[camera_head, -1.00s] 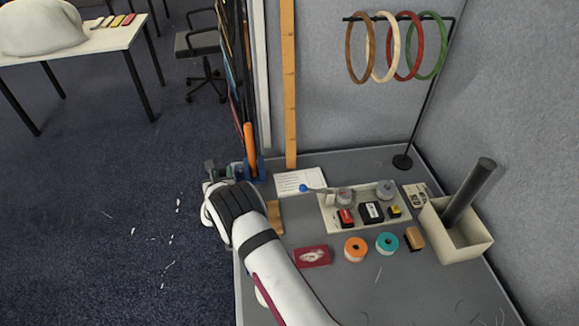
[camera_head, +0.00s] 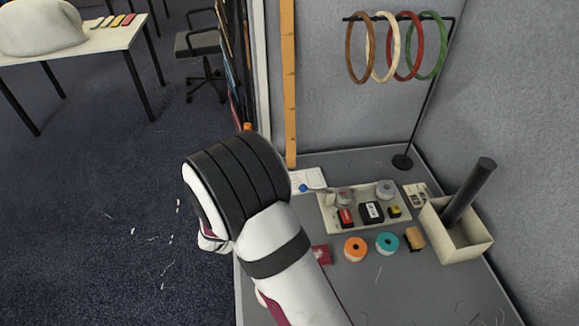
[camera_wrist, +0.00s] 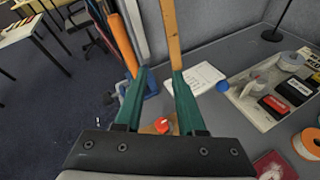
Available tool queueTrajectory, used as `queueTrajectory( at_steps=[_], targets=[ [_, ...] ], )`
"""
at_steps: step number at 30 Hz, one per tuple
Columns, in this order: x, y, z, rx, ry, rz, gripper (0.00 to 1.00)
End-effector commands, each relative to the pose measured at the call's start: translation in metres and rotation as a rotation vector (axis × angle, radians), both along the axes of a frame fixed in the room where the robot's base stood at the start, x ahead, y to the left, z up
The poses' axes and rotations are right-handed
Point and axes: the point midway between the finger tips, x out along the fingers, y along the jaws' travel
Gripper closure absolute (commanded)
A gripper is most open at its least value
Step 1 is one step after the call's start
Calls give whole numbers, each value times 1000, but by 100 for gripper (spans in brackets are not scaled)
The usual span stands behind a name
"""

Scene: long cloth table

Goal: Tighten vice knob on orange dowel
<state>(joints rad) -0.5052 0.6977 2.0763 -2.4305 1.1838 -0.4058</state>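The orange dowel (camera_wrist: 123,45) leans upright at the upper left in the wrist view. Only its top (camera_head: 247,126) shows above my arm in the head view. A blue vice part (camera_wrist: 151,84) shows at the dowel's foot, partly behind my left finger. A small red round piece (camera_wrist: 163,125) lies between the bases of my fingers in the wrist view; I cannot tell if it is the vice knob. My gripper (camera_wrist: 159,72) has two green fingers, apart with no object clearly held between them. The dowel is left of the fingertips. In the head view my arm hides the gripper and vice.
A tall wooden strip (camera_head: 289,80) stands behind the vice. A white card (camera_wrist: 203,78) and a blue ball tip (camera_head: 302,188) are to the right. A tray (camera_head: 328,224), tape rolls and a box (camera_head: 470,252) stand further right. Open floor lies left.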

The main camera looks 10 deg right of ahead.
Motion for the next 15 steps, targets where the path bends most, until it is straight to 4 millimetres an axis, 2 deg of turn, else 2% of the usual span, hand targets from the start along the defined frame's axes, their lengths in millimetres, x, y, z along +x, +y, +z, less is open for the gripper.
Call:
queueTrajectory(
  at_steps=[3,7,10,15],
  targets=[
    [-8,-27,16,61,-26,-120,61],
    [-18,-51,28,121,-51,-233,61],
    [-25,-63,34,151,-63,-292,61],
    [-29,-71,38,174,-72,-334,61]
  ],
)
